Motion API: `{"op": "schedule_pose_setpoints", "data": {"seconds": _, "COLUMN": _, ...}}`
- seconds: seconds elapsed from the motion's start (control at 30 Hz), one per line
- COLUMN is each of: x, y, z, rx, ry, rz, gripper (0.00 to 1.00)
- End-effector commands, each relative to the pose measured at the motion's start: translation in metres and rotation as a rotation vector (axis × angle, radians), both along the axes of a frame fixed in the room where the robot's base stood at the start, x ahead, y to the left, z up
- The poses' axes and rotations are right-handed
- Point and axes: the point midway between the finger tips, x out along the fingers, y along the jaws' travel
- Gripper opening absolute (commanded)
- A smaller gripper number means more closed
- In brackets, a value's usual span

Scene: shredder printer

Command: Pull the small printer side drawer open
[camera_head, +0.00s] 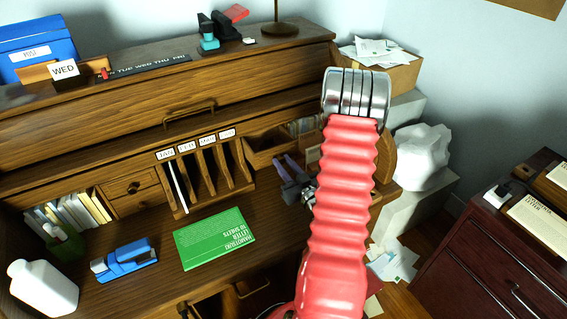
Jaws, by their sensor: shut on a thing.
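A small wooden drawer (268,150) sits inside the desk, right of the labelled upright slots. It stands partly out, with its dark inside showing at the top. My gripper (287,166) is just below and right of its front, with its fingers pointing up toward it. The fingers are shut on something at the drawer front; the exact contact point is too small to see. My red ribbed arm hides the area to the right. No printer can be clearly made out beside the drawer.
A green paper pack (214,238), a blue stapler-like device (124,260) and a white bottle (44,288) lie on the desktop. Slots (205,175) stand left of the drawer. A dark red cabinet (490,255) is at right, with papers (393,262) on the floor between.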

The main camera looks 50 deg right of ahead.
Motion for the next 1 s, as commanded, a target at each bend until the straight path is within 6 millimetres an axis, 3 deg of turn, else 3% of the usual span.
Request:
{"op": "schedule_pose_setpoints", "data": {"seconds": 0.07, "x": 0.000, "y": 0.000, "z": 0.000, "rx": 0.001, "ry": 0.001, "rz": 0.002, "gripper": 0.00}}
{"op": "schedule_pose_setpoints", "data": {"seconds": 0.1, "x": 0.000, "y": 0.000, "z": 0.000, "rx": 0.001, "ry": 0.001, "rz": 0.001, "gripper": 0.26}}
{"op": "schedule_pose_setpoints", "data": {"seconds": 0.3, "x": 0.000, "y": 0.000, "z": 0.000, "rx": 0.001, "ry": 0.000, "rz": 0.000, "gripper": 0.40}}
{"op": "schedule_pose_setpoints", "data": {"seconds": 0.67, "x": -0.004, "y": -0.001, "z": 0.000, "rx": 0.001, "ry": 0.000, "rz": -0.004, "gripper": 0.41}}
{"op": "schedule_pose_setpoints", "data": {"seconds": 1.0, "x": -0.043, "y": 0.010, "z": -0.001, "rx": 0.003, "ry": 0.001, "rz": -0.006, "gripper": 0.41}}
